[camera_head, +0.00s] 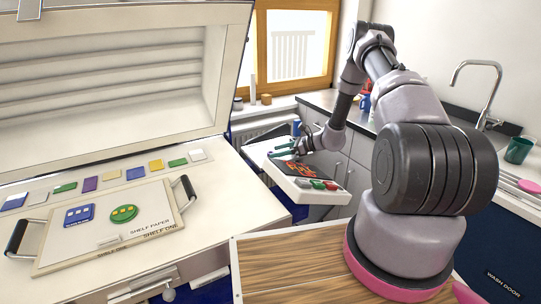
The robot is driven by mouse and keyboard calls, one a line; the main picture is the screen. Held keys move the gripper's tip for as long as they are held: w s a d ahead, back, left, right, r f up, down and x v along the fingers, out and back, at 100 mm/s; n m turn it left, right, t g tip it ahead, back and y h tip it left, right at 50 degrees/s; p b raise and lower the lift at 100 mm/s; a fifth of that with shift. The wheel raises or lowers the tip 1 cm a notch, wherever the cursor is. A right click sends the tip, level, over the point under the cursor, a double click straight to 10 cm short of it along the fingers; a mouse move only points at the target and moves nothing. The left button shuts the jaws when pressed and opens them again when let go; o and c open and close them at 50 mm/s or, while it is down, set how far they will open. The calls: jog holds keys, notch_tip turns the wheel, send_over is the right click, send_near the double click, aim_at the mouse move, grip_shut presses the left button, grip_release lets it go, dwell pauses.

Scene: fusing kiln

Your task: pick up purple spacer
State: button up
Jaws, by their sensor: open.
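A small purple piece (90,184) lies in a row of coloured pieces on the white ledge of the kiln, left of centre; it is the only clearly purple piece I can make out. My gripper (282,148) is open, with greenish fingers pointing left, above a white panel (306,191). It is well to the right of the purple piece and apart from it. At this size I cannot tell whether anything is between the fingers.
A shelf board (58,261) with dark handles carries a blue tile (79,215) and a round green piece (124,213), in front of the row. The raised kiln lid (120,75) stands behind it. A wooden surface (300,266) lies near my base. A sink tap (478,80) is at right.

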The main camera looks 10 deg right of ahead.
jog(key=shift+w+a+f, duration=0.25)
jog(key=shift+a, duration=0.25)
grip_shut()
